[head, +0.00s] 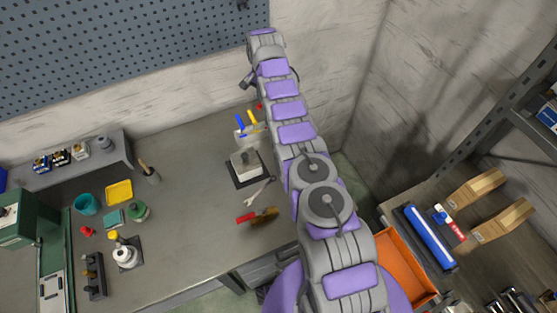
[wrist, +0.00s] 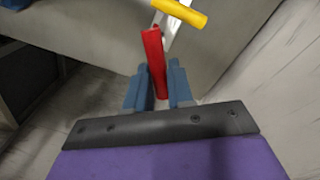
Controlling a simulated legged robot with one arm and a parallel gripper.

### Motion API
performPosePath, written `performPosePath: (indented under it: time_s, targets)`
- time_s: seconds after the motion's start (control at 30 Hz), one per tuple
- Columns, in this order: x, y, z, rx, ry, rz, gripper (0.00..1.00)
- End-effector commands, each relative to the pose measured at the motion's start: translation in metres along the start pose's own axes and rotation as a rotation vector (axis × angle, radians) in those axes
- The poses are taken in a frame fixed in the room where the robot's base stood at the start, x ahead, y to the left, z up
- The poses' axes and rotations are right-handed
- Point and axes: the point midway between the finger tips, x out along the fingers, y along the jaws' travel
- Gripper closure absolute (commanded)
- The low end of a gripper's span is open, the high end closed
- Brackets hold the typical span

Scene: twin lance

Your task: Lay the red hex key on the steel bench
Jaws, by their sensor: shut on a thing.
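The red hex key (wrist: 153,58) shows in the wrist view as a long red handle between the blue-grey fingers of my gripper (wrist: 158,88), which is shut on it. A small red bit (head: 259,105) beside my arm in the head view seems to be the same key. My gripper's fingers are hidden behind my arm there. The pale holder (head: 246,135) at the back of the steel bench (head: 195,200) carries a blue-handled key (head: 240,121) and a yellow-handled key (head: 252,117). The yellow handle (wrist: 180,11) lies just beyond the red one in the wrist view.
A block on a dark plate (head: 246,163), a wrench (head: 261,190) and a red-handled brush (head: 257,216) lie near the bench's right side. Cups and small parts crowd its left. The bench's middle is clear. A rack with an orange bin (head: 405,262) stands right.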

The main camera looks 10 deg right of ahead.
Motion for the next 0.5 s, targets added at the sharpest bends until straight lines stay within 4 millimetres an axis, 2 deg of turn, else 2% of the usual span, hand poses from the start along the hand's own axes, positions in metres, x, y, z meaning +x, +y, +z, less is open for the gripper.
performPosePath:
  time_s: [0.5]
  targets:
    - [-0.0027,0.0055,0.0048,-0.021,0.001,0.014,1.0]
